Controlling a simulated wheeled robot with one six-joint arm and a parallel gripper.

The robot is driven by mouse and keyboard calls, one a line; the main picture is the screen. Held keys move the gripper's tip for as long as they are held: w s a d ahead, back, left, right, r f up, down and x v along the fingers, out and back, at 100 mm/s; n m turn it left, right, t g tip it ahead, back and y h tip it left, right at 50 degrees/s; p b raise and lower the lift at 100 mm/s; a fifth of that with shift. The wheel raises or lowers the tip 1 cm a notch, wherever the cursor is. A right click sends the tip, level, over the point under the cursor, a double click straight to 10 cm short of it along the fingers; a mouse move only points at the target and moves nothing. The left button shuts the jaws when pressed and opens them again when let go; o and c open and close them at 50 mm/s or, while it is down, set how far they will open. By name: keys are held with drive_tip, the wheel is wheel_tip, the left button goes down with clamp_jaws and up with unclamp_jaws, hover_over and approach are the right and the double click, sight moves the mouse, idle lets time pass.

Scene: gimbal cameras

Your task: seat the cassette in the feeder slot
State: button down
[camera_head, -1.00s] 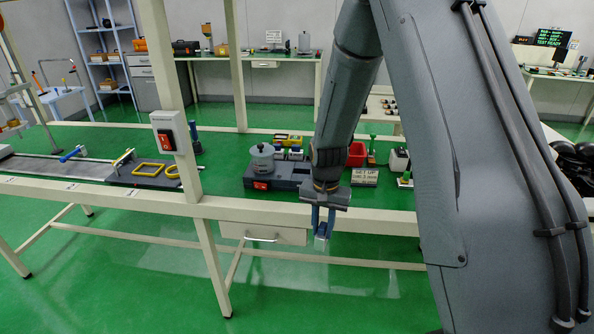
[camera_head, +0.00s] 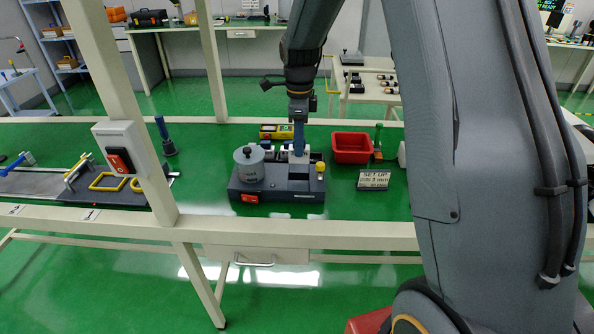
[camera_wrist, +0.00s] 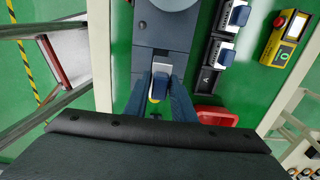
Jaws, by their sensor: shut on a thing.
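The feeder is the dark grey machine (camera_head: 250,186) on the green table, with a grey cylinder (camera_head: 249,166) on its left part and a yellow knob at its right end. My gripper (camera_head: 299,148) is over the right end of the feeder. In the wrist view, its two blue fingers (camera_wrist: 161,92) are shut on the cassette (camera_wrist: 160,83), a small blue and pale piece. The cassette is at or just above the pale feeder slot area. The slot's inside is hidden, and I cannot tell whether the cassette touches it.
Other blue and white cassettes (camera_wrist: 223,54) stand in a rack behind the feeder. A table-frame post with a switch box (camera_head: 119,150) stands at the left front.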

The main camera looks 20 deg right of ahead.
drive_tip(key=shift+s+f+p, duration=0.1)
drive_tip(key=shift+f+p, duration=0.95)
drive_tip(key=shift+f, duration=3.25)
drive_tip(key=c, duration=1.5)
unclamp_jaws()
drive_tip(key=shift+f, duration=0.1)
drive_tip(key=shift+c, duration=0.2)
drive_tip(key=shift+o, duration=0.3)
wheel_tip(320, 180, up, 7)
drive_tip(key=shift+f+b, duration=0.2)
drive_tip(key=shift+b, duration=0.75)
drive_tip(key=shift+s+r, duration=0.1)
drive_tip(key=shift+r, duration=0.45)
drive_tip(key=s+r+n+t, duration=0.1)
drive_tip(key=s+r+n, duration=0.1)
drive_tip(key=s+n, duration=1.9)
drive_tip(key=s, duration=0.4)
drive_tip(key=shift+r+n, duration=0.25)
drive_tip(key=shift+n, duration=0.15)
